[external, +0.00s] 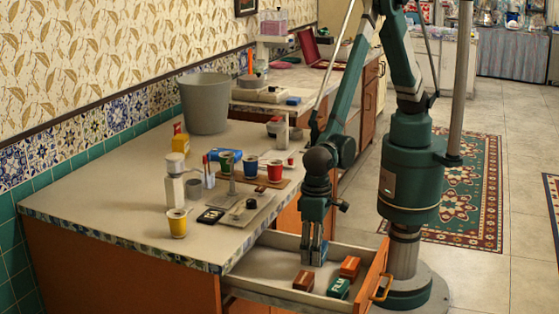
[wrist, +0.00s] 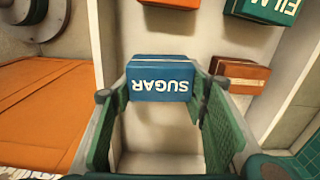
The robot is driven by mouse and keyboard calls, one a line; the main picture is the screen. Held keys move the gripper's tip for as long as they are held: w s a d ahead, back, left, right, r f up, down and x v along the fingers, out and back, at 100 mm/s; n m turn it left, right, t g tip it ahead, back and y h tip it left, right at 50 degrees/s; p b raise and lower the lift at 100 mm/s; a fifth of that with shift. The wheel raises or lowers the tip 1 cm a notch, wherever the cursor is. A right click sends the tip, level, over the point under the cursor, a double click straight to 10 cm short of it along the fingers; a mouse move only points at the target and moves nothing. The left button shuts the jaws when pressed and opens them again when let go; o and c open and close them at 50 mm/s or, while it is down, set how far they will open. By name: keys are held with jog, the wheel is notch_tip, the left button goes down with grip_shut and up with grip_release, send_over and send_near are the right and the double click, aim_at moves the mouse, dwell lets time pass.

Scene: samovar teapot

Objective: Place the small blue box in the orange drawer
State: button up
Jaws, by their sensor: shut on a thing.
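The drawer (external: 372,283) is pulled open below the counter, with an orange front and a pale interior. My gripper (external: 314,262) points down into it and is shut on the small blue box. In the wrist view the blue box (wrist: 161,80), marked SUGAR, sits between the two green fingertips of my gripper (wrist: 156,88). The pale drawer floor shows beneath and around it. Whether the box touches the floor I cannot tell. In the external view the fingers mostly hide the box.
In the drawer lie a green box (external: 339,288) and two orange-brown boxes, one left (external: 303,281) and one right (external: 350,266).

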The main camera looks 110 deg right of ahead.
jog(key=shift+f+b, duration=0.45)
jog(key=shift+f, duration=1.35)
jog(key=shift+f, duration=0.15)
jog(key=o, duration=0.9)
notch_tip(320, 180, up, 12)
jog(key=shift+r+p, duration=0.15)
jog(key=shift+p, duration=1.05)
jog(key=shift+d, duration=0.1)
